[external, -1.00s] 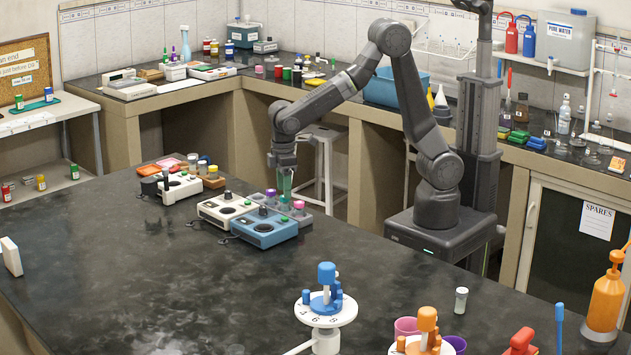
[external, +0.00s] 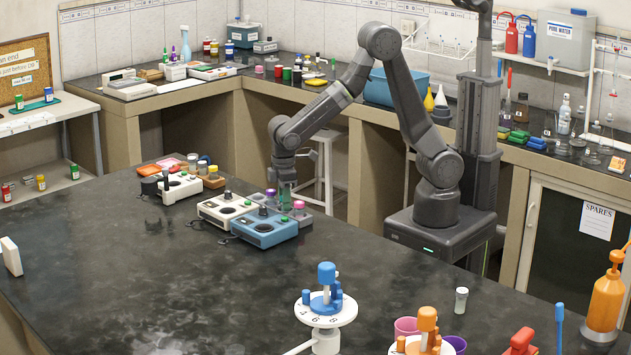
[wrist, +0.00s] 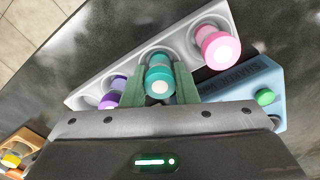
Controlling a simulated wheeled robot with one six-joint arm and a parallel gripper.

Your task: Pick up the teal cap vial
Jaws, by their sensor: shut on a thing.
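The teal cap vial (wrist: 155,82) sits between the green fingers of my gripper (wrist: 157,90) in the wrist view. The fingers are shut on it, one on each side. It stands in a well of the pale grey rack (wrist: 88,88), between a pink cap vial (wrist: 219,47) and a purple cap vial (wrist: 112,90). In the external view my gripper (external: 286,196) is low over the rack, behind the blue instrument. The teal vial is hard to make out there, and its lower part is hidden.
A blue instrument (external: 264,232) and a white instrument (external: 222,208) stand directly in front of the rack. Another white instrument (external: 180,189) is further left. The dark bench top (external: 170,275) is clear in the middle.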

